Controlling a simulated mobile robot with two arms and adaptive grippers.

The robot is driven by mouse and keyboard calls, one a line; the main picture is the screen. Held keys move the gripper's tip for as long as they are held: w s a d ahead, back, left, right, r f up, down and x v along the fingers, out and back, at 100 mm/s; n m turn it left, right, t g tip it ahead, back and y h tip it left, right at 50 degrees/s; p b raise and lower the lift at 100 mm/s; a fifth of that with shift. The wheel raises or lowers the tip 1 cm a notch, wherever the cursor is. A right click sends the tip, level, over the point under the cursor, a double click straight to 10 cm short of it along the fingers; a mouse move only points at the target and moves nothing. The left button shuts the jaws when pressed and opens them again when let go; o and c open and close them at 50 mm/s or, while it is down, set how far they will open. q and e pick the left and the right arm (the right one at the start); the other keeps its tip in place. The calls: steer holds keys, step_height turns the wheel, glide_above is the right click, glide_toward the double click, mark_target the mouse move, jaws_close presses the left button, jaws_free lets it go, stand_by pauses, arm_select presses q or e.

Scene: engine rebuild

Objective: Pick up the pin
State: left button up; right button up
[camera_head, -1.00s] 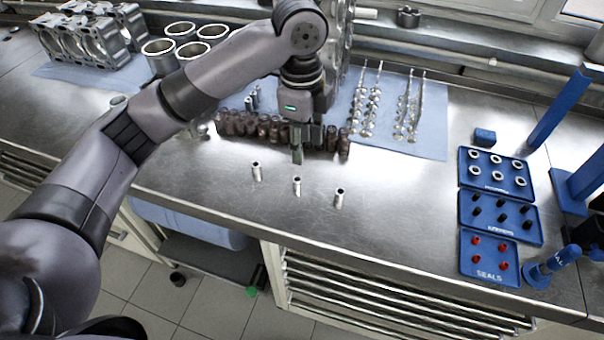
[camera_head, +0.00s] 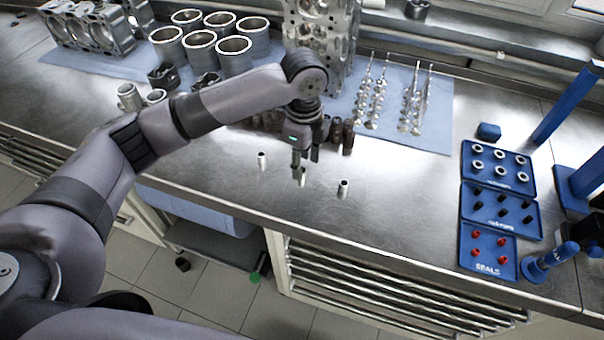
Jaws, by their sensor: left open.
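Three small silver pins stand upright in a row on the steel bench: a left pin (camera_head: 262,160), a middle pin (camera_head: 302,178) and a right pin (camera_head: 343,188). My left gripper (camera_head: 300,172) points down at the middle pin and is open. Its fingers partly cover that pin, and I cannot tell whether they touch it. The left and right pins stand clear on either side. My right gripper does not show.
Dark brown cylinders (camera_head: 348,138) stand just behind the gripper. Valves (camera_head: 411,105) lie on a blue cloth at the back. Blue trays (camera_head: 467,230) with rings and seals are at the right. Bare steel lies between pins and trays.

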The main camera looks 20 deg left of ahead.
arm_select(q)
steer(key=f, duration=0.1)
steer(key=f+p, duration=0.1)
steer(key=f, duration=0.3)
steer(key=shift+w+a, duration=0.25)
steer(key=shift+a, duration=0.05)
steer(key=shift+c, duration=0.2)
jaws_close()
